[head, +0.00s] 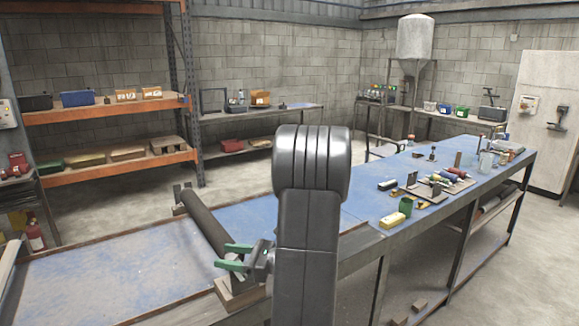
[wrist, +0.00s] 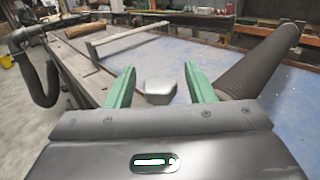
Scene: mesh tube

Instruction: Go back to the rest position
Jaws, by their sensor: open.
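The dark mesh tube (head: 203,222) lies slanted across the blue table (head: 110,277), with its near end by a wooden block (head: 238,296). My gripper (head: 222,256) has green fingers spread apart, and in the head view it overlaps the near part of the tube. In the wrist view the fingers (wrist: 160,88) are open with no tube between them. The tube (wrist: 258,62) runs off to the right there, beside the right finger. A small grey rounded object (wrist: 158,92) shows between the fingers; I cannot tell its distance. My arm hides the middle of the table in the head view.
A workbench (head: 395,238) at the right holds tools, a yellow block (head: 392,220) and a green cup (head: 405,206). Orange shelving (head: 105,112) stands behind. Blue table surface is bare around the tube.

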